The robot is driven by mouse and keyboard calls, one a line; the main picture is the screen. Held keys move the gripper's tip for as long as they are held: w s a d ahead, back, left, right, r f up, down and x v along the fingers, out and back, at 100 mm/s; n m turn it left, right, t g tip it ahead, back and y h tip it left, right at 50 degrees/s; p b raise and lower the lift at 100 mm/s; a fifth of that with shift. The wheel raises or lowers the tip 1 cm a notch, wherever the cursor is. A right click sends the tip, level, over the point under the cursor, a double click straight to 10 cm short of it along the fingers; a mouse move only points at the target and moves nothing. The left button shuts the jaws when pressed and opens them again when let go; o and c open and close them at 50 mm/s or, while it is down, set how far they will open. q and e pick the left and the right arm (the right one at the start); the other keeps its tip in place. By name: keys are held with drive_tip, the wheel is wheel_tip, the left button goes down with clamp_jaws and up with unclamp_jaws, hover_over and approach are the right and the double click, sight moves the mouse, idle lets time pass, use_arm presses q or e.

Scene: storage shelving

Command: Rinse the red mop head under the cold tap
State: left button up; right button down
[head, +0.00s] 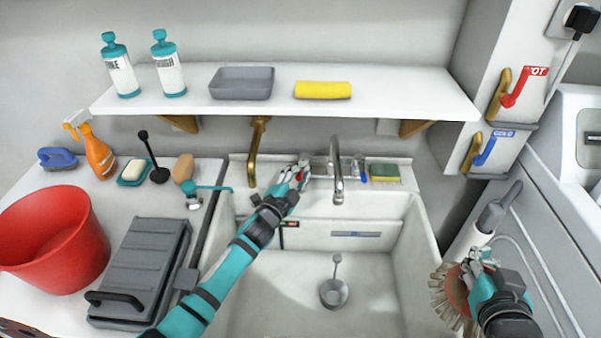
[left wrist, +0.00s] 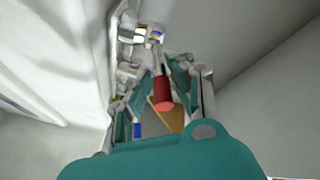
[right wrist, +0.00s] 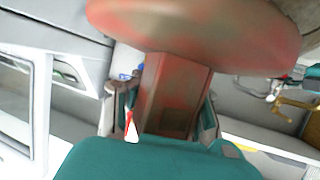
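The red mop head (head: 458,290), round with a pale bristle fringe, is at the lower right, to the right of the sink. My right gripper (head: 482,258) is shut on its red-brown block (right wrist: 175,95); its round red plate fills the top of the right wrist view. My left gripper (head: 296,174) is at the back of the sink, its fingers either side of a small red tap handle (left wrist: 163,93); whether they press on it is unclear. A chrome spout (head: 336,172) stands just right of it. A blue tap handle (head: 363,175) is further right.
The white sink (head: 290,270) holds a small grey strainer (head: 334,292). A brass spout (head: 255,150) stands left of my left gripper. A red bucket (head: 55,240) and grey case (head: 140,270) are left. A shelf (head: 400,95) overhangs the taps. Red and blue wall levers (head: 485,152) are at right.

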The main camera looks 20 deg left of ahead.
use_arm(q)
drive_tip(key=shift+o, duration=1.1)
drive_tip(key=s+a, duration=0.2)
drive_tip(key=s, duration=0.9)
drive_tip(key=shift+s, duration=0.4)
